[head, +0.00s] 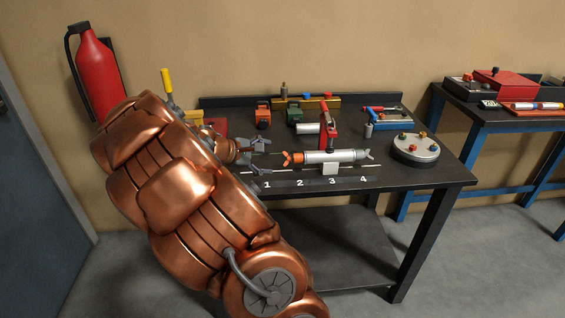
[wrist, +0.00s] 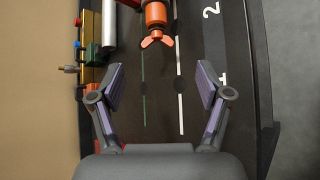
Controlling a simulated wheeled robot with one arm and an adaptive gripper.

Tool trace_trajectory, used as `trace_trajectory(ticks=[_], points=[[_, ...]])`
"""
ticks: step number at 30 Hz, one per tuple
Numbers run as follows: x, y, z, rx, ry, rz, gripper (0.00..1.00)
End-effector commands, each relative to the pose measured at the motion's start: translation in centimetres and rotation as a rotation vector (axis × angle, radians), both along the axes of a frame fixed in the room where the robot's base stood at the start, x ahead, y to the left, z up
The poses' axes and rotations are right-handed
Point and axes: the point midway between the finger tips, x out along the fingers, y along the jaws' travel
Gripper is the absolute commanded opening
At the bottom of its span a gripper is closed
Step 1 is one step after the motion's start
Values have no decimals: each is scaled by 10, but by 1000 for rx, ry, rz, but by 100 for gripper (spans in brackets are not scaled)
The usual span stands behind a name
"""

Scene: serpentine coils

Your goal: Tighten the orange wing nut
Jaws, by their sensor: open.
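The orange wing nut (head: 287,158) sits at the left end of a silver and orange cylinder (head: 335,156) lying above the dark workbench. In the wrist view the wing nut (wrist: 157,40) is at the top centre, with its two wings spread toward the camera. My gripper (head: 262,146) is to the left of the wing nut in the head view, with a gap between them. In the wrist view my gripper (wrist: 160,84) has its two purple-padded fingers wide apart and nothing between them. The far end of the cylinder is out of the wrist view.
A red clamp (head: 328,128) stands over the cylinder. A round grey plate with coloured knobs (head: 415,150) is at the right of the workbench (head: 420,178). An orange block (head: 263,118) and a green block (head: 294,115) stand behind. The numbered front strip is mostly clear.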

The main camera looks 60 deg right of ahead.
Motion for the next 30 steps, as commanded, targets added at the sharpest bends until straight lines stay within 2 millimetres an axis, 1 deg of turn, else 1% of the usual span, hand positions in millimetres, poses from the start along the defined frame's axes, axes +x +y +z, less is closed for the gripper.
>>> trace_trajectory(ticks=[4, 8, 18, 24, 30], points=[[2, -9, -4, -8, 14, 11, 77], [-2, -20, -9, -9, 16, 8, 77], [-13, -57, -32, -8, 15, 8, 77], [-16, -68, -39, -8, 12, 9, 77], [-16, -70, -41, -8, 11, 11, 77]])
